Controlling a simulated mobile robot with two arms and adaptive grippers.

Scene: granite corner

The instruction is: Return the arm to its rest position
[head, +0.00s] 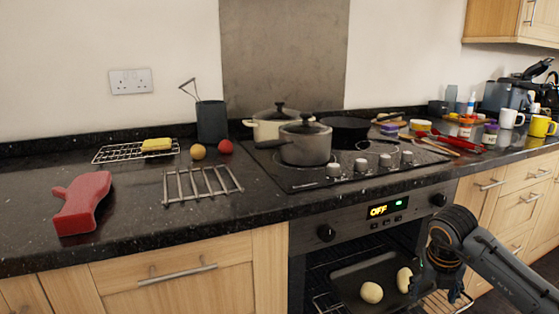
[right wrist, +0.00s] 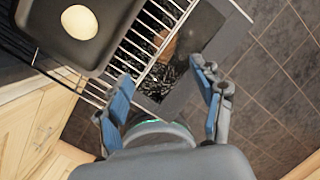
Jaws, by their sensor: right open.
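My right arm comes in from the right in the head view. Its gripper (head: 438,288) is low in front of the open oven, beside the right end of the dark baking tray (head: 345,272). In the right wrist view the two blue-grey fingers (right wrist: 162,78) stand apart with nothing held between them. They are over or close to the wire oven rack (right wrist: 148,40); the exact gap is unclear. Two pale round lumps (head: 372,292) (head: 404,279) lie on the tray; one lump (right wrist: 80,22) shows in the wrist view. My left gripper is not in view.
The oven door (right wrist: 222,42) is open, with a brownish round patch behind the rack bars. The hob (head: 350,167) above holds pots (head: 306,143). A red block-like object (head: 82,203) and wire rack (head: 202,186) are on the counter. Tiled floor lies clear right of the door.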

